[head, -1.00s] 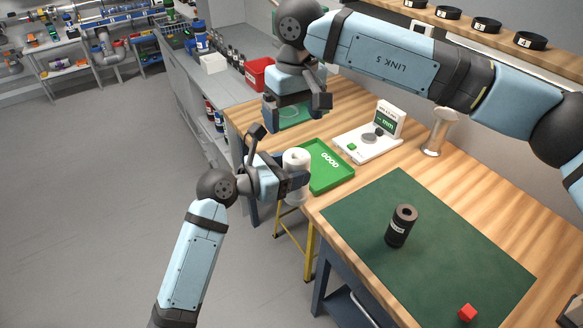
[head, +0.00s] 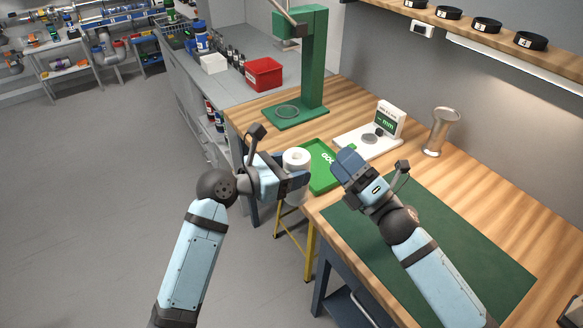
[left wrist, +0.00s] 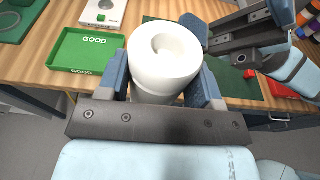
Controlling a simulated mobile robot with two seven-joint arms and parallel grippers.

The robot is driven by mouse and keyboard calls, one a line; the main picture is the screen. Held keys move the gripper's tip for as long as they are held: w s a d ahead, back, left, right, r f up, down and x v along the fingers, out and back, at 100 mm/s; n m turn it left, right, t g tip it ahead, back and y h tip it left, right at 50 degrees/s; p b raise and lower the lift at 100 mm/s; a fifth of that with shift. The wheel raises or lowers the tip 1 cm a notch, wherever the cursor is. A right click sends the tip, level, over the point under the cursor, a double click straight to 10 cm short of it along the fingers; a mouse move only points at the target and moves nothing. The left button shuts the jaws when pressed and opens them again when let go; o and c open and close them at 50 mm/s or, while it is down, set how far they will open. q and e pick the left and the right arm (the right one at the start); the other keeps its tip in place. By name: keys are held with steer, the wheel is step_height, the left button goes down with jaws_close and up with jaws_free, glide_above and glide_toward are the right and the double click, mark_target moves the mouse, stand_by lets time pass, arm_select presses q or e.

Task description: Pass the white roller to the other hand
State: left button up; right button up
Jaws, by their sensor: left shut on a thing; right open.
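The white roller (head: 296,158) is a thick white cylinder with a hole in its top. My left gripper (head: 294,180) is shut on it and holds it upright beside the table's left edge. In the left wrist view the roller (left wrist: 165,60) sits between the two blue fingers of my left gripper (left wrist: 165,88). My right gripper (head: 350,172) is open and empty, to the right of the roller and apart from it, above the near end of the table. It also shows at the right of the left wrist view (left wrist: 222,42).
A green GOOD tray (head: 325,182) lies just behind the roller. A white gauge (head: 372,138), a green press stand (head: 314,70) and a metal cup (head: 440,132) stand further back.

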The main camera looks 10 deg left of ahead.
steer(key=s+d+f+m+t+h, duration=0.1)
steer(key=s+d+f+m+h, duration=0.25)
steer(key=f+m, duration=0.35)
steer(key=s+d+f+m+h, duration=0.2)
steer(key=s+f+m+h, duration=0.15)
steer(key=f+m, duration=0.3)
steer(key=s+d+f+m+t+h, duration=0.1)
steer(key=s+d+f+m+h, duration=0.25)
steer(key=f+m, duration=0.3)
steer(key=s+d+f+m+g+h, duration=0.2)
steer(key=s+d+f+m, duration=0.1)
steer(key=s+f+m, duration=0.2)
steer(key=s+d+f+m+g+h, duration=0.2)
steer(key=s+d+f+m, duration=0.2)
steer(key=s, duration=0.5)
steer(key=shift+s+f+m+g+h, duration=0.35)
steer(key=shift+s+f+m+g, duration=0.05)
steer(key=shift+f+m, duration=0.35)
steer(key=shift+a, duration=0.1)
